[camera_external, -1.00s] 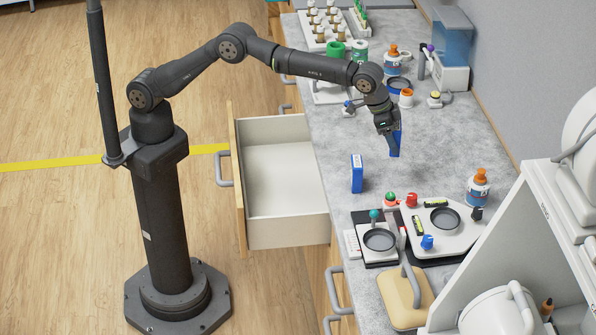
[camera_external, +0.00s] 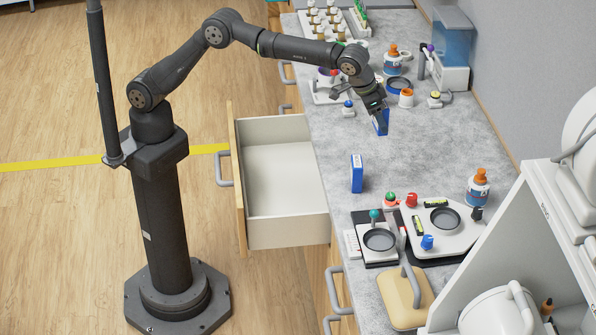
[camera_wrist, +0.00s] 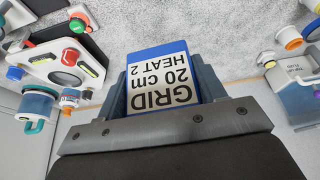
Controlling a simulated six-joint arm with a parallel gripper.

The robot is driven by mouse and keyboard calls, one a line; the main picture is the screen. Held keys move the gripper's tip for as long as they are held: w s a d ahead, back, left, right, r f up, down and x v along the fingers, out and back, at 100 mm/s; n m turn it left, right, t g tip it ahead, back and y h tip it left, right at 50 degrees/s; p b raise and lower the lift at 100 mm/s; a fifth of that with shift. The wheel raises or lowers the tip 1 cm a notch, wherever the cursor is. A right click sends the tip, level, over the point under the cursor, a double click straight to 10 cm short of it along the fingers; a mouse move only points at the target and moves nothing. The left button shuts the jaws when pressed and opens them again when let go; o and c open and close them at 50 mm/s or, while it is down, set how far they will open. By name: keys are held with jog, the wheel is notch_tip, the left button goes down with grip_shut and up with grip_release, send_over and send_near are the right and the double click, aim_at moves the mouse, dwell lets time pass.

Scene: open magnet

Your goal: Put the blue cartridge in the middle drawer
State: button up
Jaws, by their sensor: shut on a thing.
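My gripper (camera_external: 380,112) is shut on a blue cartridge (camera_external: 381,123) and holds it over the counter. In the wrist view the cartridge (camera_wrist: 158,80) sits between the two fingers, its white label reading "GRID 20 cm HEAT 2" upside down. A second blue box with a white label (camera_external: 357,174) stands upright on the counter, nearer the drawer. An open drawer (camera_external: 287,233) with a wooden front sticks out from the counter's left side, left of my gripper. The visible part of its inside is empty. Whether it is the middle drawer of the stack I cannot tell.
A control panel (camera_external: 458,240) with knobs and a black and white device with a round dish (camera_external: 379,239) stand at the front. A pump bottle (camera_external: 478,187) is on the right. Jars and a bottle rack (camera_external: 325,28) are at the back. The counter's middle is mostly clear.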

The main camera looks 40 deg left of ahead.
jog(key=s+a+n+t+y, duration=0.1)
jog(key=s+a+n+y, duration=0.15)
jog(key=a+n, duration=0.85)
jog(key=n+g+y, duration=0.1)
jog(key=n+y, duration=0.3)
jog(key=n, duration=0.2)
send_over(279, 196)
jog(key=s+d, duration=0.1)
jog(key=d, duration=0.1)
jog(key=f, duration=3.8)
jog(key=shift+s+a+f, duration=0.2)
jog(key=shift+a+f, duration=0.15)
jog(key=shift+a, duration=0.05)
jog(key=shift+f, duration=0.1)
jog(key=o, duration=1)
jog(key=v, duration=1.2)
jog(key=shift+w+a+r, duration=0.15)
jog(key=shift+r, duration=0.1)
jog(key=shift+f, duration=0.1)
